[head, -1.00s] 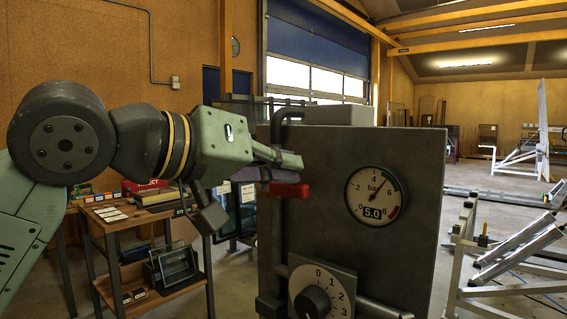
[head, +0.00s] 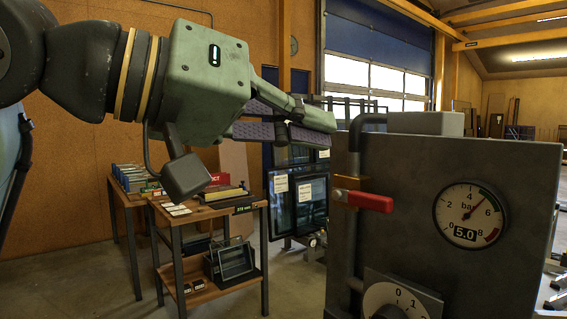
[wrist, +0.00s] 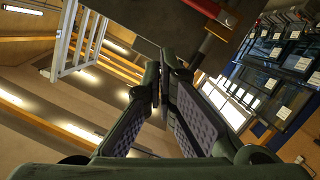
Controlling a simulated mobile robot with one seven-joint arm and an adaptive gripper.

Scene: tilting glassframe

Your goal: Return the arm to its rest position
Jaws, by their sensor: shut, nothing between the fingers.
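My arm reaches in from the left in the head view. My gripper (head: 318,117) is shut and empty, its green fingers pointing right. It is above and to the left of a red lever handle (head: 371,201) on a brass valve, and apart from it. The handle sticks out to the right from a vertical pipe on the grey panel. In the wrist view my gripper (wrist: 161,88) shows its fingertips together, with the panel (wrist: 150,22) beyond and the red handle (wrist: 212,40) to the upper right.
The grey panel bears a gauge (head: 471,214) reading 5.0 bar and a numbered dial (head: 398,300). A wooden trolley (head: 204,212) stands below my arm at the left. Framed glass panes (head: 298,198) stand behind it. Open floor lies at the lower left.

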